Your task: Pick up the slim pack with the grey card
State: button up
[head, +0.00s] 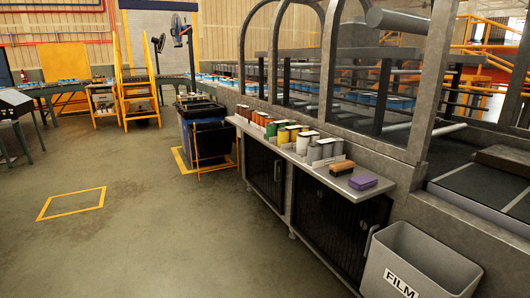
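A row of small upright packs stands on a narrow grey shelf (281,153) along the right side. The grey ones are the likely grey-card packs, but I cannot tell which is slim. White pieces stand between or in front of some packs. My gripper is not in view.
An orange-brown block (341,169) and a purple block (363,182) lie at the shelf's near end. A grey bin marked FILM (440,262) stands below right. Dark mesh cabinets (334,226) are under the shelf. A blue-black bin (205,128) stands beyond. The floor (150,220) at left is clear.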

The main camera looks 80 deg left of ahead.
aim_at(322, 152)
jog(key=u, duration=2.1)
jog(key=i+u, duration=0.1)
jog(key=i+j+z, duration=0.15)
jog(key=i+j, duration=0.4)
jog(key=i+j+z, duration=0.15)
jog(key=i+j, duration=0.45)
jog(key=i, duration=0.15)
jog(key=i+j+z, duration=0.15)
jog(key=i+j, duration=0.45)
jog(key=i+j+z, duration=0.1)
jog(key=i+j, duration=0.45)
jog(key=j, duration=0.25)
